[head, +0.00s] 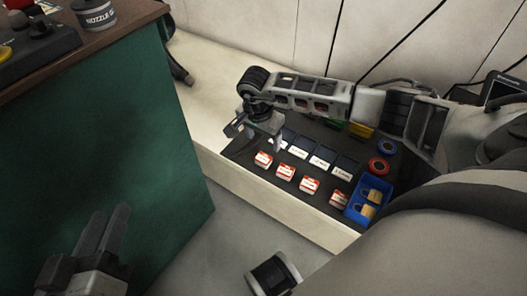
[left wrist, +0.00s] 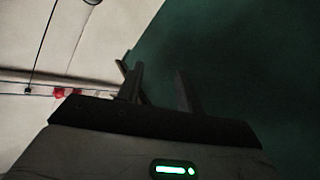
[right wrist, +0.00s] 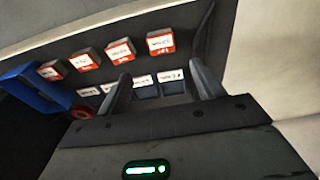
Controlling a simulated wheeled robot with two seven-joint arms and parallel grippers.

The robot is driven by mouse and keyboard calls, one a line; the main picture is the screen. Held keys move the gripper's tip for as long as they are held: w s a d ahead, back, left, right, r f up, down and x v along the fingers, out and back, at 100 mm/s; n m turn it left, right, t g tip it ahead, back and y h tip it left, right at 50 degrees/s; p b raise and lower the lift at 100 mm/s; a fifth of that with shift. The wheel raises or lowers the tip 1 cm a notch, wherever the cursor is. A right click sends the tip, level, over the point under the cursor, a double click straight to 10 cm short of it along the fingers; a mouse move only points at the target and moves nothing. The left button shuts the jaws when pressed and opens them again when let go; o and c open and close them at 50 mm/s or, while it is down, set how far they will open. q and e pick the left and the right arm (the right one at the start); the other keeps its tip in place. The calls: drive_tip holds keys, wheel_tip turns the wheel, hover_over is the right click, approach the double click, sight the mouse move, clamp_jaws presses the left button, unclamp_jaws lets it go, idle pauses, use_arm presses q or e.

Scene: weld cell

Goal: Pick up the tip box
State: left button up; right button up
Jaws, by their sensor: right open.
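Several small red-and-white boxes stand in a row on a dark mat in the head view. The box nearest my right gripper is the leftmost one (head: 263,159); in the right wrist view it appears to be the rightmost box (right wrist: 160,42). Its front lettering is too small to read surely, so I cannot tell which box is the tip box. My right gripper (head: 256,141) is open and empty above the mat's left end, its fingers (right wrist: 164,86) pointing towards the row. My left gripper (head: 103,231) is open and empty beside the green cabinet, far from the boxes.
Dark blue bins with white labels (head: 321,157) form a row behind the boxes. The green cabinet (head: 140,150) stands left. The bench's left end is clear.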

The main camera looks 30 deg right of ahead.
drive_tip(key=b, duration=0.1)
hover_over(263, 158)
drive_tip(key=f, duration=0.4)
drive_tip(key=shift+s, duration=0.25)
wheel_tip(263, 158, down, 5)
drive_tip(key=b, duration=0.3)
drive_tip(key=shift+w, duration=0.15)
drive_tip(key=shift+f, duration=0.1)
use_arm(q)
drive_tip(key=r+t, duration=0.1)
drive_tip(key=w+r+m+t+h, duration=0.1)
drive_tip(key=r, duration=0.1)
drive_tip(key=w+r+m+t+h, duration=0.1)
drive_tip(key=r, duration=0.1)
drive_tip(key=shift+w+a, duration=0.1)
drive_tip(key=shift+a, duration=0.15)
use_arm(e)
drive_tip(key=c, duration=1.1)
